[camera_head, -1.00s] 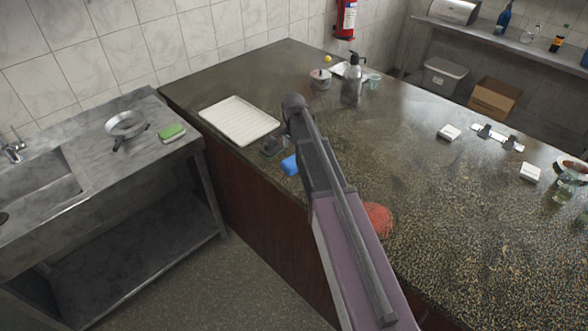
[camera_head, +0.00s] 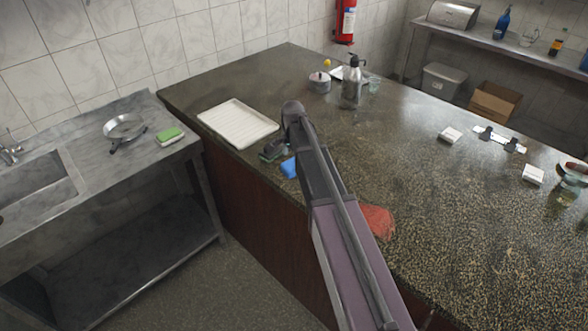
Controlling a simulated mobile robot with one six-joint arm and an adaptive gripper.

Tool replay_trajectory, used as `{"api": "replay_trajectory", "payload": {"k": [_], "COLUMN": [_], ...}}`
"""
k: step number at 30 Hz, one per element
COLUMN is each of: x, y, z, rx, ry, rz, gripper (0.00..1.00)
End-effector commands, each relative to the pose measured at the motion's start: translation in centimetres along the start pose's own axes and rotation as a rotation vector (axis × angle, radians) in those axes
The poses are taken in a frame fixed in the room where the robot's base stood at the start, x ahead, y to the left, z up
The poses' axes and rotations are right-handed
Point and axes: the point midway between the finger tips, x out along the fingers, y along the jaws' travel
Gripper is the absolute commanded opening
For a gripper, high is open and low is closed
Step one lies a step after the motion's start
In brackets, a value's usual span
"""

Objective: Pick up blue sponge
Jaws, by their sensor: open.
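The blue sponge (camera_head: 289,167) lies at the near left edge of the dark stone counter. My arm covers its right side. My gripper (camera_head: 272,152) shows as a small dark shape below the arm's end, just above and left of the sponge in the picture. It is open. Its fingers are small and partly hidden, so I cannot tell whether they touch the sponge.
A white ribbed tray (camera_head: 238,122) lies behind the gripper on the counter. A reddish-orange thing (camera_head: 378,221) sits right of my arm, partly hidden. A grey bottle (camera_head: 352,82) stands farther back. A green sponge (camera_head: 170,136) and a pan (camera_head: 124,127) are on the sink unit (camera_head: 90,165).

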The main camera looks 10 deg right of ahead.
Motion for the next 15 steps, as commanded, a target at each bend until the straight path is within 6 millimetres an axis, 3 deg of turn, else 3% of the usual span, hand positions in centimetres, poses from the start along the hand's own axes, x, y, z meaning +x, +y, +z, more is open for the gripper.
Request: {"api": "replay_trajectory", "payload": {"k": [15], "x": [3.9], "y": [-0.1], "z": [0.2], "rx": [-0.001], "ry": [0.000], "rz": [0.000], "gripper": [1.00]}}
